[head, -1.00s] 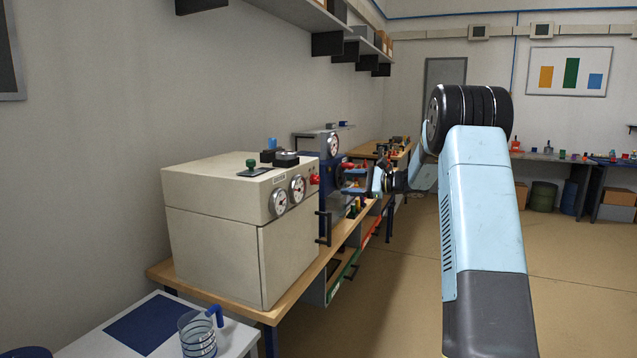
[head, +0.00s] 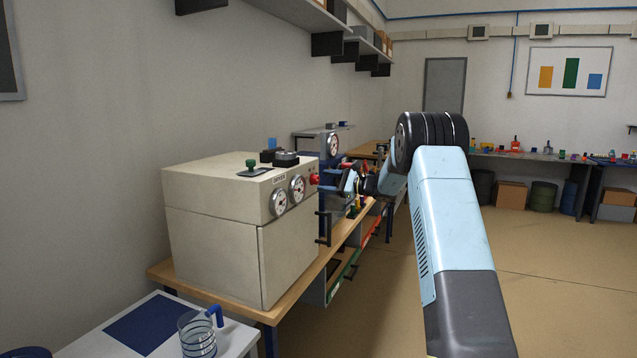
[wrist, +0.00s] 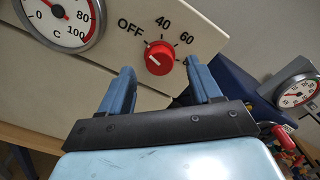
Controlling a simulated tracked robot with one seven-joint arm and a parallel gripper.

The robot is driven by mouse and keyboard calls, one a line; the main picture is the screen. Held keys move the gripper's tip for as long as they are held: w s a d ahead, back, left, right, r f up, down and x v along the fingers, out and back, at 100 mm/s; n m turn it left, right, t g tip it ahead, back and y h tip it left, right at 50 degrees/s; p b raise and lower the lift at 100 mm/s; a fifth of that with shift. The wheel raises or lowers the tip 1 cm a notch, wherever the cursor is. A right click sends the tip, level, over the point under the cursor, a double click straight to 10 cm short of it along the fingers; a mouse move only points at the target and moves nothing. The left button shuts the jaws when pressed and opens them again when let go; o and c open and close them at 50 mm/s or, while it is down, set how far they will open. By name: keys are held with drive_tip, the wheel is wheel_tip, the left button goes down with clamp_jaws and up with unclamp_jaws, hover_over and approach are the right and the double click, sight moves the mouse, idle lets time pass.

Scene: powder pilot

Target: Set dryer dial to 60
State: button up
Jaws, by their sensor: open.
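The dryer (head: 225,235) is a cream box on a wooden bench at left in the head view. Its red dial (head: 314,179) sits at the right end of the front panel. In the wrist view the dial (wrist: 161,58) has a white mark on its left side; printed around it are OFF, 40, 60 and a partly hidden number. My gripper (head: 346,184) is just right of the dial in the head view. In the wrist view my gripper (wrist: 160,70) is open, its blue fingers framing the dial. Contact with the dial is not visible.
Two round gauges (head: 279,202) (head: 297,188) are on the panel left of the dial. A door handle (head: 323,228) sticks out below. A blue machine with a gauge (head: 333,144) stands behind. A glass jug (head: 197,334) is on the near table.

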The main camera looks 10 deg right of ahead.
sight(318, 180)
drive_tip(key=shift+x, duration=1.6)
drive_tip(key=shift+c, duration=0.3)
drive_tip(key=shift+a, duration=0.1)
drive_tip(key=c, duration=1)
drive_tip(key=shift+o, duration=0.2)
